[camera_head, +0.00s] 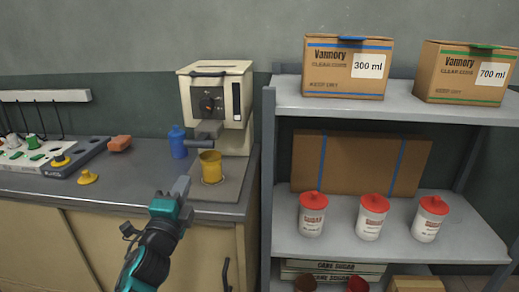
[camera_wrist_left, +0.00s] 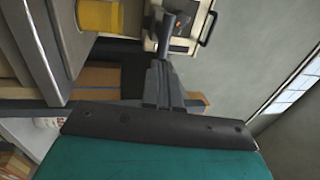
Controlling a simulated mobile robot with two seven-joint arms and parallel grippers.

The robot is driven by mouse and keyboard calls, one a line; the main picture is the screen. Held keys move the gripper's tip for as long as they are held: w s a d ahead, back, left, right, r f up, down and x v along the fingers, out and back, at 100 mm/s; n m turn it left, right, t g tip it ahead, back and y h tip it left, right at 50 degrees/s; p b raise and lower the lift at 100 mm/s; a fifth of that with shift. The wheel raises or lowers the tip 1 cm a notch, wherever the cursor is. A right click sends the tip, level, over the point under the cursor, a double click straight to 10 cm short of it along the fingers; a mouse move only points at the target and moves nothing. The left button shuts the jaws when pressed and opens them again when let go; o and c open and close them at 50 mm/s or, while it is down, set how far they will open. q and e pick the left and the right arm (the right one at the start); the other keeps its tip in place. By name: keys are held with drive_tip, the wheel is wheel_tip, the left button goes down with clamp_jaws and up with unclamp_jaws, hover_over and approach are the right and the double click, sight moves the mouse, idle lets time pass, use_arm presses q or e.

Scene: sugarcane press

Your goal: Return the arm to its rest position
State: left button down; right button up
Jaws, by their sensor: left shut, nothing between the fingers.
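My left gripper (camera_head: 180,187) is in front of the counter's front edge in the head view, with its arm coming up from the bottom. Its fingers are shut and hold nothing. In the left wrist view the gripper's fingers (camera_wrist_left: 162,80) are together, pointing toward the press. The cream sugarcane press (camera_head: 217,92) stands on the counter, with a yellow cup (camera_head: 211,167) below its spout. The cup also shows in the left wrist view (camera_wrist_left: 98,15). The gripper is apart from the cup. My right gripper does not show.
The counter (camera_head: 130,180) holds a blue container (camera_head: 177,142), an orange-brown item (camera_head: 120,143) and a panel with coloured knobs (camera_head: 50,155). On the right, a shelf unit (camera_head: 300,236) carries cartons (camera_head: 345,68) and red-lidded jars (camera_head: 312,216). Room before the cabinet looks free.

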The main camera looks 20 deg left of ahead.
use_arm(q)
drive_tip(key=s+d+f+n+g+h+p, duration=0.2)
drive_tip(key=s+d+f+n+g+h, duration=0.1)
drive_tip(key=s+d+f+n, duration=0.3)
drive_tip(key=s+d+f+n+g+h+p, duration=0.2)
drive_tip(key=s+d+f+n+g, duration=0.3)
drive_tip(key=s+d+f, duration=0.5)
drive_tip(key=s+f+n+h, duration=0.1)
drive_tip(key=s+f, duration=0.2)
drive_tip(key=f, duration=0.2)
drive_tip(key=shift+s+d+f+n+g+h+p, duration=0.15)
drive_tip(key=shift+s+d+n+g+h+p, duration=0.2)
drive_tip(key=shift+s+d+n+g+h, duration=0.05)
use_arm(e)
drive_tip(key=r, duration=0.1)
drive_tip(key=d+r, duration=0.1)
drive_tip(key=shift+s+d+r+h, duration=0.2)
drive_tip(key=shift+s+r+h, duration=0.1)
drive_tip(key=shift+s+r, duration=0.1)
